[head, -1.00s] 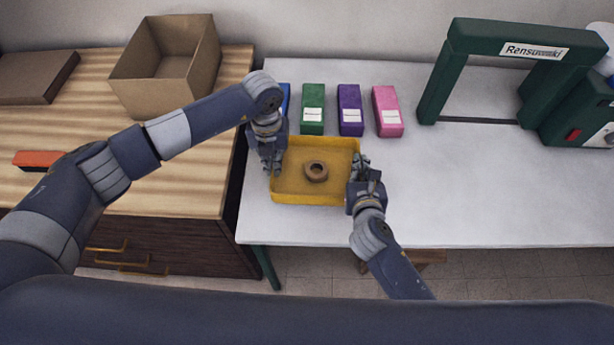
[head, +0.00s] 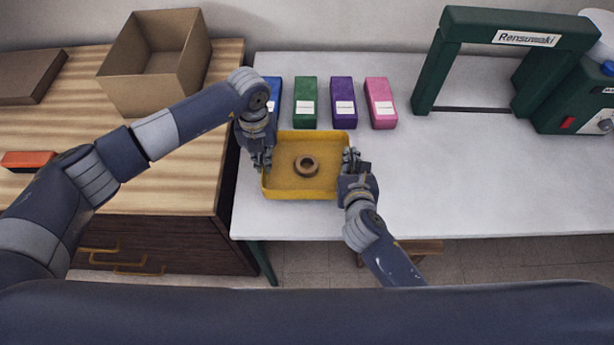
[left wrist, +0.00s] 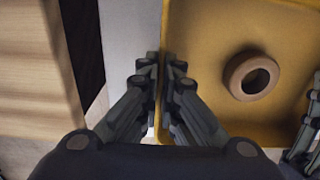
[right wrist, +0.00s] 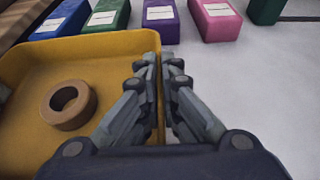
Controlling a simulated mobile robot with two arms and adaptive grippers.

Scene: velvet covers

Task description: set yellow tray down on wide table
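The yellow tray (head: 284,190) is level over the front left part of the wide white table (head: 470,190). I cannot tell whether its bottom touches the tabletop. A brown ring (head: 306,166) lies inside it. My left gripper (head: 262,160) is shut on the tray's left wall; in the left wrist view the wall (left wrist: 180,30) runs between its fingers (left wrist: 163,80). My right gripper (head: 350,160) is shut on the right wall; in the right wrist view the fingers (right wrist: 158,78) pinch the tray's rim (right wrist: 110,42).
Blue (head: 273,92), green (head: 305,103), purple (head: 343,103) and pink (head: 380,103) boxes stand in a row just behind the tray. A green machine (head: 450,60) stands at the back right. A wooden cabinet (head: 200,190) with a cardboard box (head: 150,95) is at left. The table's right middle is clear.

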